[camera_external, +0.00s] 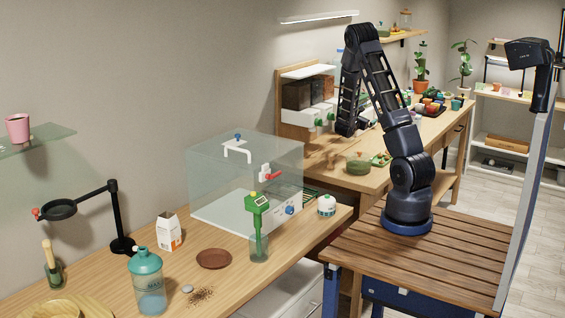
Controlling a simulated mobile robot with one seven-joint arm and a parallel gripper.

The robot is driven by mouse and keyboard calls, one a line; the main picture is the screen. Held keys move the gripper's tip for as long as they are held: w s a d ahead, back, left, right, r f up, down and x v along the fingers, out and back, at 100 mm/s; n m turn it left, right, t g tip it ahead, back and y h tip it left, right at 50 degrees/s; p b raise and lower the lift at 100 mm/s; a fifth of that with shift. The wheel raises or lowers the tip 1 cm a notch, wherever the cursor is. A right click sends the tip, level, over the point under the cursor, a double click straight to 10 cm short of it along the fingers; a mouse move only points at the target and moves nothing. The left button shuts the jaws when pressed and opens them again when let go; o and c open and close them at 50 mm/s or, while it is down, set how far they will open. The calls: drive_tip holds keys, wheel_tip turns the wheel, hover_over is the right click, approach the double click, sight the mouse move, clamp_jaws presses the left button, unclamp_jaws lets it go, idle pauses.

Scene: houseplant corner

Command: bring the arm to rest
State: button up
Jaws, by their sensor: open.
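My arm stands on its dark blue base on a slatted wooden top at the right of the external view. It rises to a high elbow, and its forearm hangs down to the left. My gripper (347,128) is at the low end of the forearm, above the back bench and in front of the dispenser unit. It is small and dark here, and the fingers are hard to make out. I see nothing held in it.
A clear box (225,172) stands on the front bench, left of my arm. A green-handled tool stands in a glass (259,247). A green pot (358,163) sits below and near my gripper. A brown saucer (214,259) and teal bottle (147,283) are nearer the front.

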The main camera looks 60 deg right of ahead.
drive_tip(key=s+a+r+m+g+y, duration=0.2)
drive_tip(key=s+a+r+m+y, duration=0.15)
drive_tip(key=a+r+m, duration=0.35)
drive_tip(key=s+a+r+m+g+y, duration=0.25)
drive_tip(key=s+a+r, duration=0.25)
drive_tip(key=a, duration=0.5)
drive_tip(key=s+a+r+m+t+y, duration=0.2)
drive_tip(key=s+a+y, duration=0.2)
drive_tip(key=a, duration=0.8)
drive_tip(key=s+a+r+m+t+y, duration=0.2)
drive_tip(key=s+a+t+y, duration=0.1)
drive_tip(key=a, duration=0.9)
drive_tip(key=s+a+r+m+t+y, duration=0.2)
drive_tip(key=s+a+y, duration=0.3)
drive_tip(key=a, duration=0.7)
drive_tip(key=shift+s+a+r+t, duration=0.25)
drive_tip(key=shift+s+t, duration=0.4)
drive_tip(key=shift+t, duration=0.1)
